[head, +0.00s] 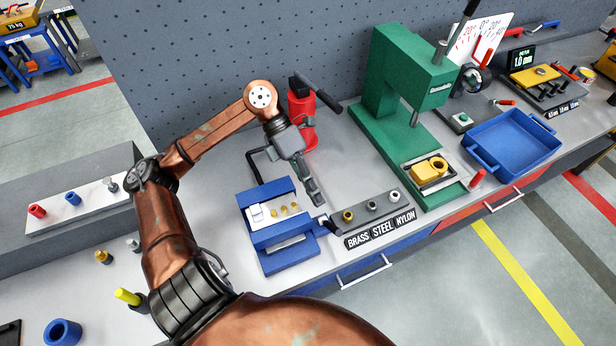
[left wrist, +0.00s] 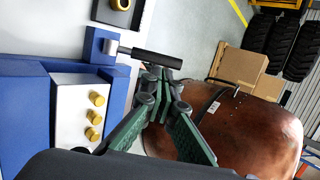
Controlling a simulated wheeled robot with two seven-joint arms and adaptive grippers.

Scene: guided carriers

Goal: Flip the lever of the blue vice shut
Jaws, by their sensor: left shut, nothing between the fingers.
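The blue vice (head: 265,238) stands on the bench at the middle of the head view. Several brass pieces sit on a pale plate in it. In the left wrist view the vice (left wrist: 25,110) fills the left side. Its lever (left wrist: 155,57) has a black grip on a short metal stem from a blue block, and points right in that view. My left gripper (head: 318,198) is shut and empty, above the right side of the vice. Its fingertips (left wrist: 162,74) appear close to the grip's outer end; I cannot tell whether they touch.
A rack labelled brass, steel, nylon (head: 372,212) stands close right of the vice. A red cylinder (head: 301,125) with a black handle stands behind. A green press (head: 385,85) and a blue tray (head: 515,148) are further right. The bench's front edge is near.

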